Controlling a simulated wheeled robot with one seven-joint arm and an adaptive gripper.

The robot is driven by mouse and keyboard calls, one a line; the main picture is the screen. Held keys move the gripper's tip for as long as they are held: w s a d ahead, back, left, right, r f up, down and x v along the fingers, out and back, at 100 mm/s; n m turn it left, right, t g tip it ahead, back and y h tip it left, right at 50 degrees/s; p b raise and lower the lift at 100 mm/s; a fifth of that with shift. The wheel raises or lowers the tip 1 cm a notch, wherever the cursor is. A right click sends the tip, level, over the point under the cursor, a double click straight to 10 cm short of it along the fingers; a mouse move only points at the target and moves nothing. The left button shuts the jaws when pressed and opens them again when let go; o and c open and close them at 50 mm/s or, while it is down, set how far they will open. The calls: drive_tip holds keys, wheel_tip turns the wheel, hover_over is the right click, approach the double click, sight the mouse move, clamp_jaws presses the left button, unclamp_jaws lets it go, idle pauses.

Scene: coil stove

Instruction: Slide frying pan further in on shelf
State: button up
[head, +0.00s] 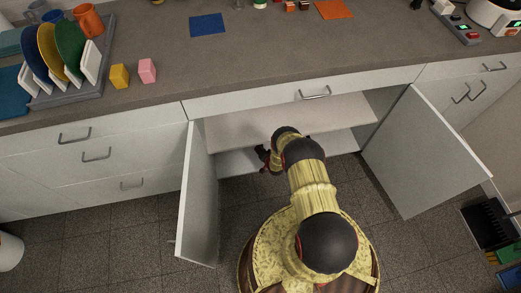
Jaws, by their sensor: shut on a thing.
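The shelf (235,128) is a pale board inside the open cabinet under the counter. Its visible top is bare. My gripper (262,157) shows only in part, dark with red bits, at the front of the cabinet, just below the shelf's front edge as seen here. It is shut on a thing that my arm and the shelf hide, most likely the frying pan. No part of the frying pan can be made out.
The left door (197,200) and right door (425,150) stand open on either side of my arm. The cabinet floor (235,163) looks clear where it shows. The counter (300,65) overhangs above. A black dustpan (485,222) lies at the far right.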

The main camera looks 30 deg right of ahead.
clamp_jaws()
idle(0.4)
drive_tip(key=shift+w+a, duration=0.15)
drive_tip(key=shift+a, duration=0.65)
drive_tip(key=o, duration=0.8)
unclamp_jaws()
drive_tip(key=shift+c, duration=0.2)
drive_tip(key=v, duration=1.2)
